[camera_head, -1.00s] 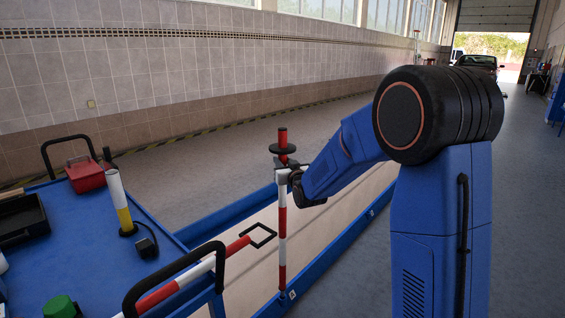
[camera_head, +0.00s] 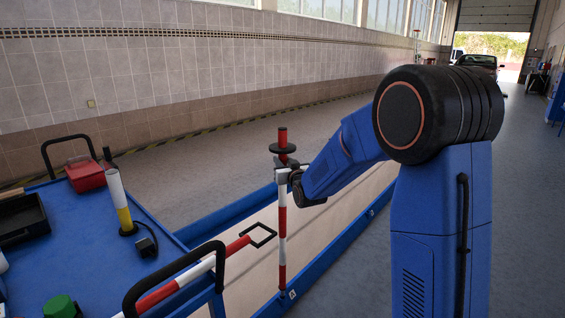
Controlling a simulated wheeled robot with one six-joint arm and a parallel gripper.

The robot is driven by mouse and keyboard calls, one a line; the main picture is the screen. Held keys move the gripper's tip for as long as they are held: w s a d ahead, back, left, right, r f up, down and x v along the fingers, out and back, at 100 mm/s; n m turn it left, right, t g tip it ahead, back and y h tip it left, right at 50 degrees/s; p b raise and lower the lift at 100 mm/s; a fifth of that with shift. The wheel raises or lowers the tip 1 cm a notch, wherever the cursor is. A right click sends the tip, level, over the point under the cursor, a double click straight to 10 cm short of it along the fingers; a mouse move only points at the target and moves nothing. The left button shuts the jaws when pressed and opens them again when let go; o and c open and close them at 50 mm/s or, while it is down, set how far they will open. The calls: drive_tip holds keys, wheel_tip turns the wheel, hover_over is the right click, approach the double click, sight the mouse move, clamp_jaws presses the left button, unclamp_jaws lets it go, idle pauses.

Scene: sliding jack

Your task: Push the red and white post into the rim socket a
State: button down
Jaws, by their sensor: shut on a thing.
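The red and white post (camera_head: 282,222) stands upright at the near-right rim of the long blue-edged bed. A red stem with a black disc (camera_head: 283,147) shows directly above it; I cannot tell whether it is part of the post. My gripper (camera_head: 289,174) is shut on the upper part of the post, just below the disc, and comes in from the right; its fingers are small and partly hidden. The post's lower end meets the blue rim (camera_head: 298,290) beside a small white label. The rim socket itself is hidden, and I cannot tell how deep the post sits.
A blue cart (camera_head: 85,235) stands at the left with a red box (camera_head: 87,177), a white and yellow cylinder (camera_head: 119,197) and a black tray (camera_head: 22,218). A red and white bar (camera_head: 190,280) with a black loop lies left of the post. Floor right of the bed is clear.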

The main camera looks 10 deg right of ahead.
wheel_tip(320, 180, down, 6)
drive_tip(key=shift+f, duration=0.25)
idle(3.1)
drive_tip(key=c, duration=1.4)
unclamp_jaws()
drive_tip(key=shift+o, duration=0.2)
drive_tip(key=shift+f, duration=0.1)
drive_tip(key=shift+s, duration=0.1)
drive_tip(key=s+d, duration=0.2)
drive_tip(key=s, duration=1.5)
drive_tip(key=shift+s, duration=0.1)
